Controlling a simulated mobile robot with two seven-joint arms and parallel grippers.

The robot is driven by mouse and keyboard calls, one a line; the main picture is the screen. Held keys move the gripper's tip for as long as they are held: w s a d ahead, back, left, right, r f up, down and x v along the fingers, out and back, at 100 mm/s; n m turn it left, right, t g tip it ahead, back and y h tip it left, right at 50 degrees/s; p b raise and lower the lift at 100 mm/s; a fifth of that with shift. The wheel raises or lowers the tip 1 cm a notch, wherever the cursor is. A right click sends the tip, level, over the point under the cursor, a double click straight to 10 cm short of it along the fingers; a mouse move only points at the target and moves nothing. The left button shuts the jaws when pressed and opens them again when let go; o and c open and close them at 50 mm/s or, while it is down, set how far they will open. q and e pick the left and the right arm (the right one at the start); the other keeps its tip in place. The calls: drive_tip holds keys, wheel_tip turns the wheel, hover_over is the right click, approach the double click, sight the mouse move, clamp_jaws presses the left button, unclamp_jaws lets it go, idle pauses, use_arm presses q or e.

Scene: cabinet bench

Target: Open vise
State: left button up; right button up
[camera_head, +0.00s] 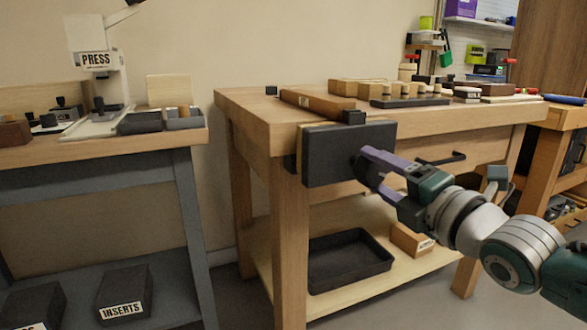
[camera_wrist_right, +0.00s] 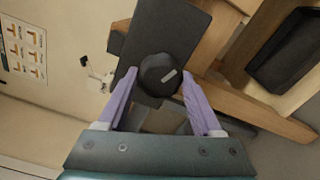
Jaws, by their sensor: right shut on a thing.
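The vise (camera_head: 330,155) is mounted on the left end of the wooden workbench (camera_head: 250,103), with a broad dark front jaw plate facing out. It also shows in the right wrist view as a dark plate (camera_wrist_right: 182,30) with a round black knob (camera_wrist_right: 152,68) on its face. My right gripper (camera_head: 367,167) reaches in from the right, and its purple fingers are shut on the knob, one on each side. In the head view the fingers hide most of the knob. The gap behind the jaw plate cannot be made out clearly. My left gripper is not in view.
A wooden block (camera_head: 318,103) and a rack of wooden pieces (camera_head: 392,89) lie on the benchtop. A black tray (camera_head: 348,262) and a small wooden box (camera_head: 411,240) sit on the lower shelf. A press table (camera_head: 100,148) stands to the left, across a gap.

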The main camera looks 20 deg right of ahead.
drive_tip(key=n, duration=0.3)
drive_tip(key=shift+n, duration=0.3)
drive_tip(key=n, duration=0.3)
drive_tip(key=shift+s, duration=0.1)
drive_tip(key=shift+f+n+b, duration=0.1)
drive_tip(key=shift+n+b, duration=0.45)
drive_tip(key=shift+n, duration=1.15)
